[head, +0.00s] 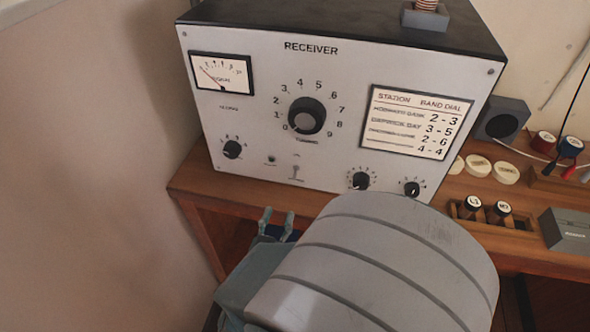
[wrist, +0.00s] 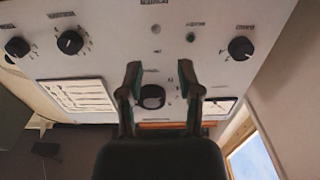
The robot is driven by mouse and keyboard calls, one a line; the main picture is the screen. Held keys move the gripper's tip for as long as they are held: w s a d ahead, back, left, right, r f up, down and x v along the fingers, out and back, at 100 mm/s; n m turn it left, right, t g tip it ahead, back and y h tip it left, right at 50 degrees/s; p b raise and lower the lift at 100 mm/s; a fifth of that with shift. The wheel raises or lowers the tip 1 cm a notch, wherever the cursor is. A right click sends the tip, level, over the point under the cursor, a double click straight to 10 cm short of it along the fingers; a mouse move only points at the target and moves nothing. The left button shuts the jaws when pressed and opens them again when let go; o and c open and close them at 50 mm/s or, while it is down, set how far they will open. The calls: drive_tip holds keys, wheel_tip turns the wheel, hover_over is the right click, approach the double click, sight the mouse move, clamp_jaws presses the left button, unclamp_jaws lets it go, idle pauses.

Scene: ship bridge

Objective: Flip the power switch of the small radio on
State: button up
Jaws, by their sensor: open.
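The radio is a pale box marked RECEIVER (head: 240,120) on a wooden bench; its front panel also fills much of the wrist view (wrist: 115,60), turned roughly upside down. The small power switch (head: 294,171) is low on the panel, below the large dial (head: 306,116). It appears as a small round spot in the wrist view (wrist: 156,29); its lever position is unclear. My gripper (head: 277,214) is open and empty, in front of and below the switch, apart from the panel. In the wrist view my fingertips (wrist: 161,66) frame the large dial (wrist: 151,97).
Other knobs (head: 232,149) (head: 361,181) flank the switch. A meter (head: 222,73) and a station card (head: 416,122) are on the panel. Jars (head: 470,207) and a grey box (head: 566,230) stand on the bench at right. The bench edge (head: 190,190) lies close to my gripper.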

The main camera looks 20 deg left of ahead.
sight(295, 173)
drive_tip(key=w, duration=0.8)
drive_tip(key=shift+w+a, duration=0.15)
drive_tip(key=shift+w, duration=0.15)
drive_tip(key=shift+w+a, duration=0.2)
drive_tip(key=shift+w, duration=0.25)
drive_tip(key=shift+d+r, duration=0.1)
clamp_jaws()
